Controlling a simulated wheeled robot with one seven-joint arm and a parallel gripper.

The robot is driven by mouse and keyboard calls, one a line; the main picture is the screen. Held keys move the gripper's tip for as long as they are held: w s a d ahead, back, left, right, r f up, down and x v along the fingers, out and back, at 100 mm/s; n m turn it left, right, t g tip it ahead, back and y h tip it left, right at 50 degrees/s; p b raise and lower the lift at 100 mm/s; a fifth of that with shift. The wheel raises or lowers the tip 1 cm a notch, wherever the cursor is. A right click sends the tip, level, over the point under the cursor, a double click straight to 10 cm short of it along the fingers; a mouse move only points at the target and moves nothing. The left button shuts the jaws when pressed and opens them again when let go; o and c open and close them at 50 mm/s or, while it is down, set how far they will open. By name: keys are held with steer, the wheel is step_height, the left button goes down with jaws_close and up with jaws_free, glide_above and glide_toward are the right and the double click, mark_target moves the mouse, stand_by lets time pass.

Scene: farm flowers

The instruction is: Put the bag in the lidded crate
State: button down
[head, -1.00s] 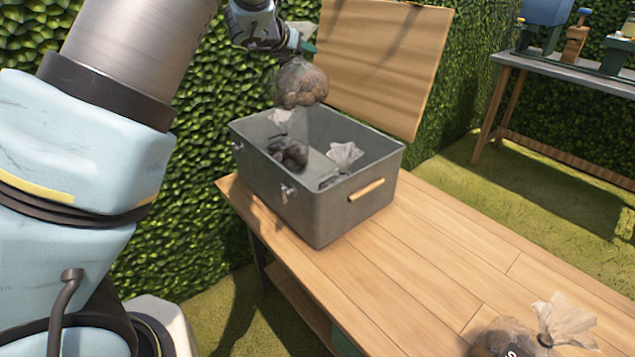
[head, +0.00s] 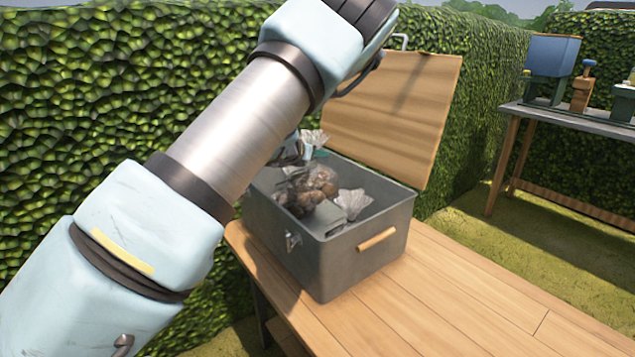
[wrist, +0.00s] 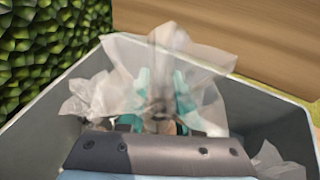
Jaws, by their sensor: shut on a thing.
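The grey lidded crate (head: 365,265) stands on the wooden bench with its wooden lid (head: 395,115) swung open at the back. My gripper (head: 300,148) is low over the crate's left half, partly hidden behind my arm. It is shut on a translucent bag (head: 318,180) of brown lumps, which hangs inside the crate opening. In the wrist view, the bag's crumpled top (wrist: 185,75) spreads around the teal fingertips (wrist: 160,100). Whether the bag touches the crate floor is hidden.
Another bag's pale top (head: 353,203) shows inside the crate at the right; a bag top (wrist: 88,97) also lies at the left in the wrist view. The bench (head: 470,300) is clear right of the crate. A hedge stands behind; a grey table (head: 570,118) stands back right.

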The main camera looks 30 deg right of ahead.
mark_target(317, 168)
step_height(317, 168, down, 5)
steer(key=shift+r, duration=0.1)
stand_by(0.3)
steer(key=shift+f+b, duration=0.5)
steer(key=shift+f, duration=0.2)
steer(key=c, duration=0.6)
jaws_free()
